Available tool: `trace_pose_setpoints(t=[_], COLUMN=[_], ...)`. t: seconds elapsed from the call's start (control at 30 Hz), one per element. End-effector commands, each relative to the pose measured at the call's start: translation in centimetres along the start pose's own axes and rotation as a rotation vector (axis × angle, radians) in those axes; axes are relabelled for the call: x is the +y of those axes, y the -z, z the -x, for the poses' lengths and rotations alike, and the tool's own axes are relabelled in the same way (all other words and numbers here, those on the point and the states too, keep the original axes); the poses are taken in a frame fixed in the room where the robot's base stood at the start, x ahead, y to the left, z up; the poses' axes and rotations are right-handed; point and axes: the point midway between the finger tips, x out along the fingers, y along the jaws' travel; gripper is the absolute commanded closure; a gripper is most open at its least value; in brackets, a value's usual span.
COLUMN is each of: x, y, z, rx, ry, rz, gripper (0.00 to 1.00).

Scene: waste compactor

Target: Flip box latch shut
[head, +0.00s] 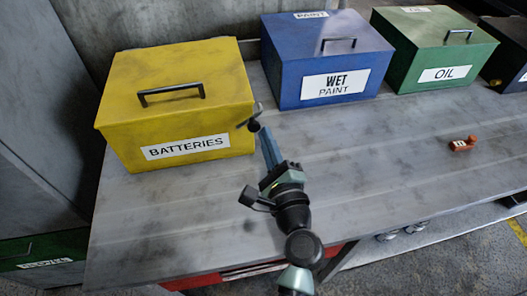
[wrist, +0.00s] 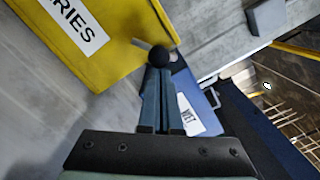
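The yellow box (head: 118,97) labelled BATTERIES stands on the left of the grey bench with its lid down; its lower side fills the upper left of the wrist view (wrist: 110,65). A small latch (head: 253,122) with a black round knob and a thin grey bar sits at its right side. In the wrist view, the knob (wrist: 158,56) is right at the tips of my gripper (wrist: 160,72). My gripper's blue fingers are together, with the tips at or against the knob. I cannot tell whether they pinch it.
A blue WET PAINT box (head: 290,85) and a green OIL box (head: 414,68) stand to the right along the back wall. A small orange-brown object (head: 463,144) lies on the grey bench (head: 360,190). The bench is otherwise clear in front of the boxes.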

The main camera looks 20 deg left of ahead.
Motion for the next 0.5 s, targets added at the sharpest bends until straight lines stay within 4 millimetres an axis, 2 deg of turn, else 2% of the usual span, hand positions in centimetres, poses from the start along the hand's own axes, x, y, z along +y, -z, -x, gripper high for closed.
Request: trace_pose_setpoints(t=[0.5], x=[-1.1], y=[-2.3], z=[-0.2], rx=[-0.005], ry=[-0.025], rz=[0.461], gripper=[1.00])
